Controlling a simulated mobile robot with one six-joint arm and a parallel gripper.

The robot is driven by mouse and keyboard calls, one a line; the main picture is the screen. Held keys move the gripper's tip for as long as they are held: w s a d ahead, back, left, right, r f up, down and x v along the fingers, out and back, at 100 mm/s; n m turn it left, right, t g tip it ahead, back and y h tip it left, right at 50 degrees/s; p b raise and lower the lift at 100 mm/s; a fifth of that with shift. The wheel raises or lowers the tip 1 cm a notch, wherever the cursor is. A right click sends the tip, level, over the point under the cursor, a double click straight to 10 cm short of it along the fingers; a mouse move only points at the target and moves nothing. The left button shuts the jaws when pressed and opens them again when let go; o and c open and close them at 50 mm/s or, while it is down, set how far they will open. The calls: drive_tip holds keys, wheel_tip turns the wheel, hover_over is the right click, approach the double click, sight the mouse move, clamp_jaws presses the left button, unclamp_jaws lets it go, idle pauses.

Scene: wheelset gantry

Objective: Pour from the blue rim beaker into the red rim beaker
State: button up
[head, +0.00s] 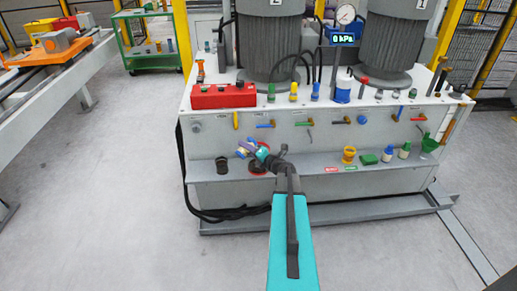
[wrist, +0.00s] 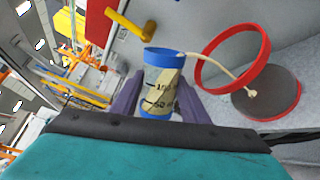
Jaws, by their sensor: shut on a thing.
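My gripper (wrist: 162,100) is shut on the blue rim beaker (wrist: 160,80), its purple fingers on either side. The beaker is tilted and holds a cream-coloured content behind its dark scale marks. A thin cream stream runs from its lip through the red rim of the red rim beaker (wrist: 204,76) and ends on the dark floor inside. The red rim beaker has clear walls and a red-edged base. In the head view my gripper (head: 256,153) is at the lower shelf, above the red base (head: 258,169); the arm partly hides both beakers.
The shelf (head: 318,164) also carries a dark cup (head: 222,165) at left and a yellow cup (head: 349,155), a green block (head: 368,159) and bottles at right. Coloured valve handles, one yellow (wrist: 130,32), stick out of the panel above. The floor in front is clear.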

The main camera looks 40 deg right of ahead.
drive_tip(key=shift+r+m+p, duration=0.4)
drive_tip(key=shift+m+p, duration=0.2)
drive_tip(key=shift+p, duration=1.15)
drive_tip(key=shift+d+f+m+y+p, duration=0.35)
drive_tip(key=shift+d+m+p, duration=0.5)
drive_tip(key=shift+p, duration=0.35)
drive_tip(key=shift+d+r+m+y+p, duration=0.25)
drive_tip(key=shift+m+p, duration=0.35)
drive_tip(key=shift+p, duration=0.55)
drive_tip(key=shift+d+r+m+y+p, duration=0.1)
drive_tip(key=shift+r+m+p, duration=0.35)
drive_tip(key=shift+p, duration=0.65)
drive_tip(key=shift+f, duration=0.2)
drive_tip(key=shift+a+f+n+b, duration=0.15)
drive_tip(key=shift+f+n+b, duration=0.2)
drive_tip(key=shift+b, duration=0.6)
drive_tip(key=b, duration=0.1)
drive_tip(key=f+n+b, duration=0.1)
drive_tip(key=shift+a+b, duration=0.2)
drive_tip(key=shift+b, duration=0.2)
drive_tip(key=shift+s+a+r+n+h+b, duration=0.1)
drive_tip(key=shift+a+r+n+h+b, duration=0.25)
drive_tip(key=shift+a+n+b, duration=0.4)
drive_tip(key=shift+a+r+n+h+b, duration=0.2)
drive_tip(key=shift+n+h+b, duration=0.1)
drive_tip(key=shift+b, duration=0.25)
drive_tip(key=shift+d+r, duration=0.1)
drive_tip(key=shift+d, duration=0.05)
